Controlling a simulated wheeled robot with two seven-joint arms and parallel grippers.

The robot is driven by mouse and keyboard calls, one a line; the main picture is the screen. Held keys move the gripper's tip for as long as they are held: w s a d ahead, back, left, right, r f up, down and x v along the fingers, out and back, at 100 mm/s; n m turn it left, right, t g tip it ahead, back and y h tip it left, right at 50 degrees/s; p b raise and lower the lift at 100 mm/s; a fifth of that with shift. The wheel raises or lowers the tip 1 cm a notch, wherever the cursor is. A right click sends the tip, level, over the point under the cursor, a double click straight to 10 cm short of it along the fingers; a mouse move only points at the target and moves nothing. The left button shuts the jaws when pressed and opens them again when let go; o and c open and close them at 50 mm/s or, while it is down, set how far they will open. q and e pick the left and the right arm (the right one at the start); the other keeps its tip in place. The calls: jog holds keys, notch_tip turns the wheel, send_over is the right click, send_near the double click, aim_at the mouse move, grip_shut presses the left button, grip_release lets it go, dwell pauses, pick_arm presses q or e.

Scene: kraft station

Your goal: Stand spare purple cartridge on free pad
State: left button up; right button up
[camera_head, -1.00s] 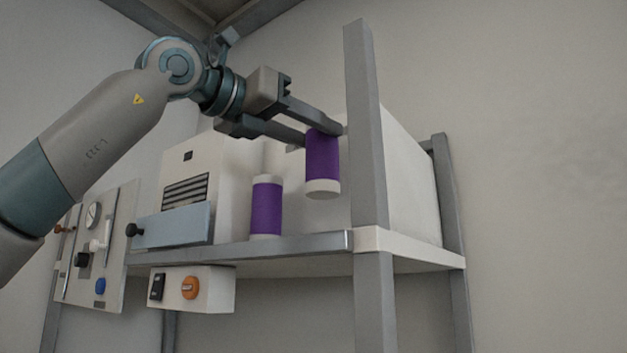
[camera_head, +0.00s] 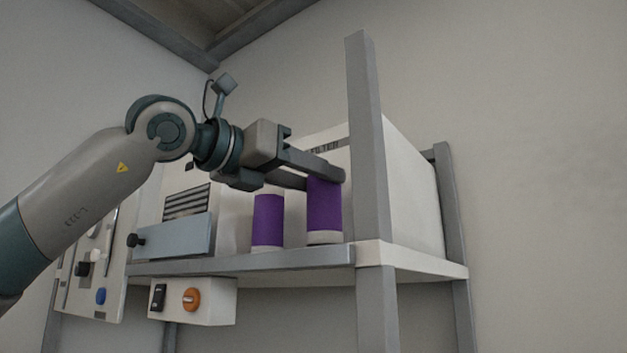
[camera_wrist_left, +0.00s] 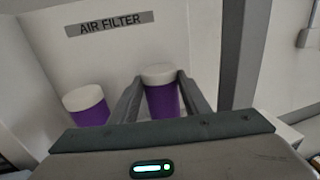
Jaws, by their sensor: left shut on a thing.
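My left gripper (camera_head: 322,177) is shut on a purple cartridge (camera_head: 324,212) with white ends, near the right end of the shelf. The cartridge is upright, and its lower end is at or just above the shelf surface; I cannot tell if it touches. In the left wrist view the held cartridge (camera_wrist_left: 161,97) sits between the two fingers. A second purple cartridge (camera_head: 268,220) stands upright on the shelf to its left, and it also shows in the left wrist view (camera_wrist_left: 88,107). The pad is not visible. My right gripper is not in view.
The shelf (camera_head: 300,258) has a grey upright post (camera_head: 366,140) close to the right of the held cartridge. A white housing labelled AIR FILTER (camera_wrist_left: 110,23) stands behind. A box with an orange knob (camera_head: 191,299) hangs below the shelf.

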pick_arm(q)
jog(key=shift+f, duration=0.4)
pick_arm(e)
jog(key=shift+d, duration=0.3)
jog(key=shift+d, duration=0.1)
pick_arm(q)
jog(key=shift+f+b, duration=0.2)
jog(key=shift+b, duration=0.1)
jog(key=o, duration=1.3)
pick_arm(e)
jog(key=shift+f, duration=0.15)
pick_arm(q)
jog(key=shift+r, duration=0.1)
